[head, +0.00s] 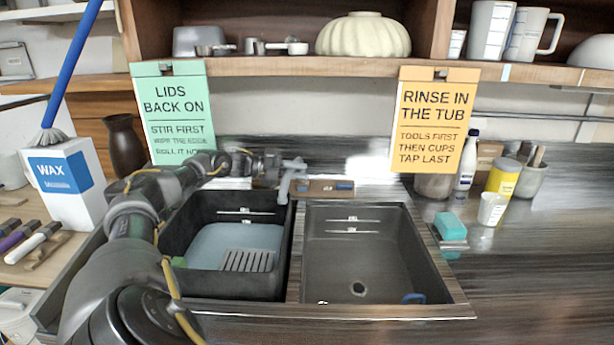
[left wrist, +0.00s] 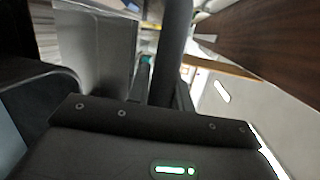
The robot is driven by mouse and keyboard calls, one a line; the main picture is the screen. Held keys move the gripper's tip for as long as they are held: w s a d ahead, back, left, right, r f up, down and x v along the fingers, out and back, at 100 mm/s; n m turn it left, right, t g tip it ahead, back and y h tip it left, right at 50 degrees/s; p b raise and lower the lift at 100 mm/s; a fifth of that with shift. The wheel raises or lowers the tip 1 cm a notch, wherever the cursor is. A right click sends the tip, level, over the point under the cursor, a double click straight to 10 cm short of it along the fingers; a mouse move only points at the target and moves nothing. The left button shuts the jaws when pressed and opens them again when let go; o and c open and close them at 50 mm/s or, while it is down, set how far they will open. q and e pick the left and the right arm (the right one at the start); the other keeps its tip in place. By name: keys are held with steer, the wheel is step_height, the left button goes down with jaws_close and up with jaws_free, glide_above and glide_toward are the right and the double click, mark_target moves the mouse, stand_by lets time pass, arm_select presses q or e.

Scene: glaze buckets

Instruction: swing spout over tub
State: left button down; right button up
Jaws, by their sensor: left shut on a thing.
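The grey spout (head: 288,180) stands at the back of the sink, near the divider between the two basins. Its lower end is by the back right corner of the dark left tub (head: 190,212), which holds a pale blue surface and a slotted grey piece. My left gripper (head: 279,170) reaches over the tub's back edge and is shut on the spout, near its top. The fingers are small and partly hidden there. The left wrist view shows a dark upright bar (left wrist: 172,55) close up; I cannot tell what part it is. My right gripper is not in view.
Two hanging signs, green (head: 172,110) and orange (head: 435,115), flank the back wall. A wax box (head: 66,180) stands left; a teal sponge (head: 450,226) lies right.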

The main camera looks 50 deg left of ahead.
arm_select(q)
steer(key=c, duration=1.3)
jaws_free()
steer(key=shift+w, duration=0.1)
steer(key=shift+o, duration=0.2)
